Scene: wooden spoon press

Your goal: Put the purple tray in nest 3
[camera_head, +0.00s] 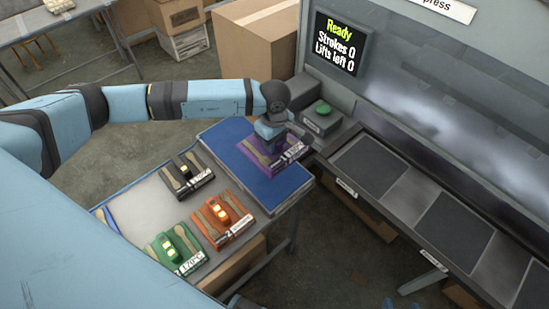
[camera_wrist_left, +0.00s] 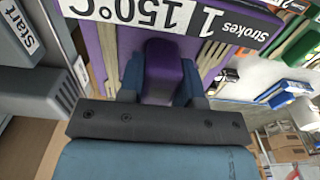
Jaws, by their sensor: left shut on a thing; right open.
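The purple tray (camera_head: 253,160) carries wooden spoons and a white label, and is over the blue mat (camera_head: 236,179) on the table. I cannot tell whether it touches the mat. My left gripper (camera_head: 269,133) is shut on its purple handle, also seen in the left wrist view (camera_wrist_left: 163,70). That view shows the label reading 150°C and Strokes 1.
Black (camera_head: 187,177), orange (camera_head: 222,219) and green (camera_head: 178,252) trays stand on the table. A start box with a green button (camera_head: 322,108) sits beside the purple tray. The press screen (camera_head: 338,45) reads Ready, Strokes 0, Lifts left 0. The visible pads are bare.

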